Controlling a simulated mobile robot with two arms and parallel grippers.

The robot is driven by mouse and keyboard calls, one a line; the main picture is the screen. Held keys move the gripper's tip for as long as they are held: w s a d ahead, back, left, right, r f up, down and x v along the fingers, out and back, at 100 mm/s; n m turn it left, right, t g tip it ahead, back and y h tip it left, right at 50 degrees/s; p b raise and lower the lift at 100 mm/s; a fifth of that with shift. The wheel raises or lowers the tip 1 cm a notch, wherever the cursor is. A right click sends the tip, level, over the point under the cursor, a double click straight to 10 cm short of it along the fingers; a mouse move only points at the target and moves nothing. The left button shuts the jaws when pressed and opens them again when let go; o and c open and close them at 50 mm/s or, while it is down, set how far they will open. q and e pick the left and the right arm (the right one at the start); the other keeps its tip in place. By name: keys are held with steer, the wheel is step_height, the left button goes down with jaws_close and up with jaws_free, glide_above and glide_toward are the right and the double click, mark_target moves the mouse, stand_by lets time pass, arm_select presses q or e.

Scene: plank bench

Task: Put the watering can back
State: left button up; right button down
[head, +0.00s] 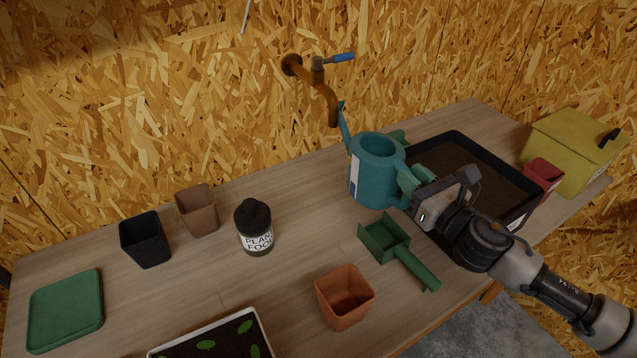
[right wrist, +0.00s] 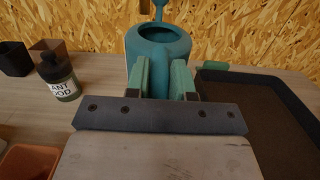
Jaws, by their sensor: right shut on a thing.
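The teal watering can (head: 372,172) stands upright at the back of the plank bench, below and just right of the tap's spout. Its own spout points up beside the tap. My right gripper (head: 408,180) comes in from the right and is shut on the can, on its near side, at the handle. In the right wrist view the can (right wrist: 157,48) is straight ahead, with the green fingers (right wrist: 167,80) on both sides of its handle. I cannot tell whether the can's base touches the bench. My left gripper is out of view.
A brass tap (head: 318,75) with a blue lever juts from the wall. A black soil tray (head: 522,207) lies right of the can. A green scoop (head: 385,240), terracotta pot (head: 343,299) and plant food bottle (head: 254,228) stand nearby. A yellow box (head: 572,150) is far right.

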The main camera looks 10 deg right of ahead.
mark_target(391, 177)
steer(key=shift+w+r, duration=0.1)
steer(key=shift+w, duration=0.1)
steer(key=w+a, duration=0.1)
steer(key=w+a+f, duration=0.1)
steer(key=w+a+f+p, duration=0.1)
steer(key=w, duration=0.1)
steer(key=shift+a+f, duration=0.15)
steer(key=shift+f, duration=0.1)
steer(key=w+a+f, duration=0.4)
steer(key=w, duration=0.1)
steer(key=shift+w+f, duration=0.15)
steer(key=shift+w+a+f, duration=0.1)
steer(key=shift+w+a, duration=0.05)
steer(key=shift+f, duration=2)
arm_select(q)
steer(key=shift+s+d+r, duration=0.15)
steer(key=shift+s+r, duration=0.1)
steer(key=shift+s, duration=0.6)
arm_select(e)
steer(key=c, duration=1)
jaws_free()
arm_select(q)
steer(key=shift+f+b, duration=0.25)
steer(key=shift+b, duration=0.2)
arm_select(e)
steer(key=v, duration=1.2)
steer(key=shift+f, duration=0.1)
